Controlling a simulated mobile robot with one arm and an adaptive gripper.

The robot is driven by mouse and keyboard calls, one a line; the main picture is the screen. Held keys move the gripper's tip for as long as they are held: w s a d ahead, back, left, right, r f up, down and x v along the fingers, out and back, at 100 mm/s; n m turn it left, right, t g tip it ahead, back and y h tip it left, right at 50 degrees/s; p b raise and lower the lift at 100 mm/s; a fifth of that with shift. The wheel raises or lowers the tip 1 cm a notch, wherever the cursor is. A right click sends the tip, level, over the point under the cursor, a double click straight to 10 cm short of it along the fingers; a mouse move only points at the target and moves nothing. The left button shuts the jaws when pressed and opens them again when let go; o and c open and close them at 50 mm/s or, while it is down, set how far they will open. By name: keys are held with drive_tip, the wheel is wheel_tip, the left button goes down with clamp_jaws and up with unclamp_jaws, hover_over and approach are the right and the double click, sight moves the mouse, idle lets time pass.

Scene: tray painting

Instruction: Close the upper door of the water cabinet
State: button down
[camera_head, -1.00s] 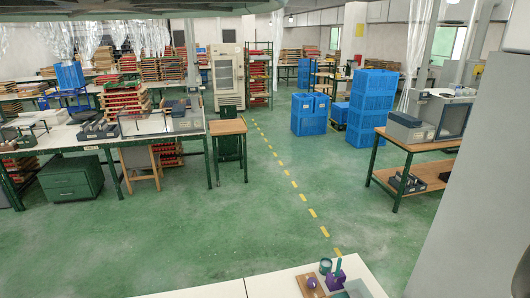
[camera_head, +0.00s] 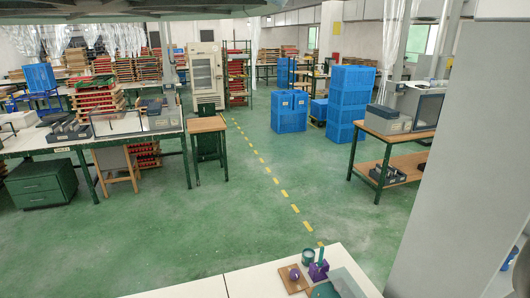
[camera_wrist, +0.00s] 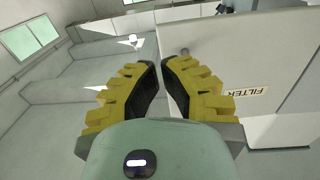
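In the wrist view a pale panel (camera_wrist: 225,70) fills the upper right, with a round knob (camera_wrist: 185,51) and a FILTER label (camera_wrist: 245,90). It looks like a door of the water cabinet, standing at an angle; I cannot tell how far it is from the frame. My gripper (camera_wrist: 160,63) has yellow ridged fingers with dark pads. Its tips nearly meet, with only a narrow gap and nothing between them. The knob lies just right of and beyond the tips in the picture; contact is not visible. In the head view a large pale surface (camera_head: 440,170) stands close on the right; whether it is this cabinet is unclear.
A white table (camera_head: 250,282) with small purple and green items is at the bottom of the head view. Workbenches (camera_head: 75,140), blue crates (camera_head: 350,100) and a wooden-topped shelf (camera_head: 395,147) stand farther off. The green floor (camera_head: 230,220) between is clear.

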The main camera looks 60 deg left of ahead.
drive_tip(key=p+x, duration=0.5)
drive_tip(key=x, duration=0.5)
drive_tip(key=shift+w+p, duration=0.15)
drive_tip(key=shift+p, duration=0.25)
drive_tip(key=shift+w+f, duration=0.1)
idle(0.3)
